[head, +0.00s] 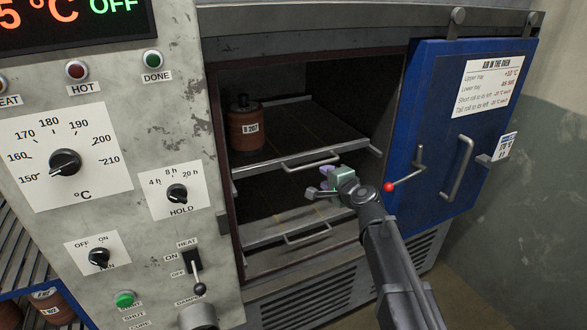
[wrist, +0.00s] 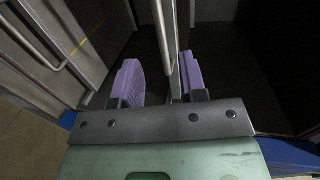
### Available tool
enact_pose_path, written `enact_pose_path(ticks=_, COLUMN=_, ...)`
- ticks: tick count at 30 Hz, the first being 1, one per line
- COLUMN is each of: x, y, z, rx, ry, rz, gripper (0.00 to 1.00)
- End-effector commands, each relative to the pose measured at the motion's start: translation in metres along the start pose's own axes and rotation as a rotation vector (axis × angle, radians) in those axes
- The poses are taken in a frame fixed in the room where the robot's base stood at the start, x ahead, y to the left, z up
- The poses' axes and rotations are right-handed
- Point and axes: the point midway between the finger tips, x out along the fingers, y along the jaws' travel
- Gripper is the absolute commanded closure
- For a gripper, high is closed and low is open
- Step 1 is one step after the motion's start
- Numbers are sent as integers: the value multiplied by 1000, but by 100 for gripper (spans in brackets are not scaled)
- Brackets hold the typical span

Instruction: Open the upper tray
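The upper tray (head: 315,125) sits inside the open oven, dark with a light metal front edge and a bar handle (head: 297,167). My gripper (head: 321,181) is at the right end of this handle in the head view. In the wrist view, its two purple-padded fingers (wrist: 162,80) are apart. The upper tray's handle (wrist: 162,35) runs between them, with gaps showing on either side. Whether a finger touches it cannot be told.
A brown labelled canister (head: 245,128) stands on the upper tray's left side. The lower tray (head: 270,232), with its own handle (head: 307,233), is below. The blue oven door (head: 430,110) is open at right, with a red-tipped lever (head: 405,178) close to my arm.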

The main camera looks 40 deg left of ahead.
Motion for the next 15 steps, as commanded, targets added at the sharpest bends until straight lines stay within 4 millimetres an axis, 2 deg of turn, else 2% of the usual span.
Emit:
enact_pose_path(ticks=4, x=-1, y=-1, z=-4, rx=22, ry=19, rz=-8, gripper=61)
enact_pose_path(ticks=8, x=9, y=0, z=-4, rx=20, ry=18, rz=-7, gripper=61)
enact_pose_path(ticks=11, x=25, y=1, z=-5, rx=19, ry=17, rz=-6, gripper=61)
enact_pose_path(ticks=15, x=59, y=1, z=-6, rx=16, ry=17, rz=-6, gripper=61)
